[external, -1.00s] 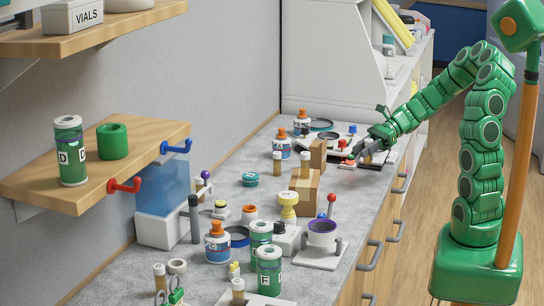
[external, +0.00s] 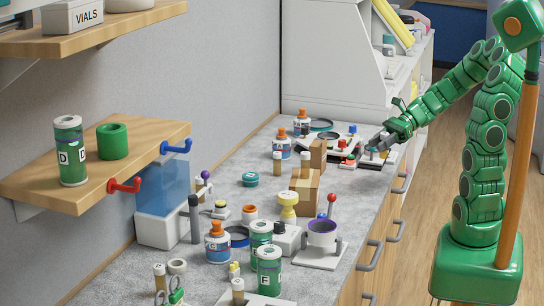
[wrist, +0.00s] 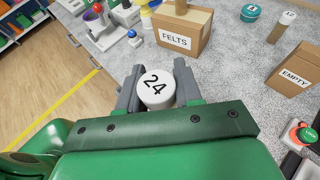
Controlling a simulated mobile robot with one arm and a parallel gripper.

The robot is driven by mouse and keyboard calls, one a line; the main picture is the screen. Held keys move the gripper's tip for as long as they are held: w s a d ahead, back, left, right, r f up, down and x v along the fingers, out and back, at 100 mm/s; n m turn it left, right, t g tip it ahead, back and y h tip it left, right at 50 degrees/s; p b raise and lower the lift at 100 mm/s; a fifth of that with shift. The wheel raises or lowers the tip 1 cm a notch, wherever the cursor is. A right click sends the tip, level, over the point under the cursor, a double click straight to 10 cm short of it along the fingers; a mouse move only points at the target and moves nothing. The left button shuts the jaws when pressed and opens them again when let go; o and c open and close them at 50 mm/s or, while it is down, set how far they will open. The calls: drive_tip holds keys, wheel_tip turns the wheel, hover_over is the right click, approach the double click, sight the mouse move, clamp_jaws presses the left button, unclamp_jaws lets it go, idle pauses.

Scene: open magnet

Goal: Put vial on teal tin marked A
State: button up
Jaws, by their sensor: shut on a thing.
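My gripper (wrist: 158,78) is shut on a vial (wrist: 156,88) with a white cap marked 24. The cap sits between the two grey fingers and hides the vial's body below it. In the external view my gripper (external: 380,142) is over the far right part of the counter, and the vial in it is too small to make out. A teal tin (external: 250,179) stands on the counter left of the boxes, apart from my gripper. It also shows at the top of the wrist view (wrist: 251,12), its mark too small to read.
A box marked FELTS (wrist: 178,40) and a box marked EMPTY (wrist: 294,70) stand near my gripper. Another vial, marked 12 (wrist: 288,17), stands beyond the EMPTY box. Bottles, green tins and a purple-rimmed cup (external: 322,232) crowd the nearer counter. Clear counter surrounds the teal tin.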

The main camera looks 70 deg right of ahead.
drive_tip(key=w+r, duration=0.1)
drive_tip(key=w, duration=1.3)
hover_over(246, 176)
drive_tip(key=shift+n+g+y, duration=0.3)
drive_tip(key=shift+n+g, duration=0.1)
drive_tip(key=shift+f, duration=5.25)
drive_tip(key=shift+f, duration=0.1)
drive_tip(key=o, duration=1)
drive_tip(key=shift+o, duration=0.2)
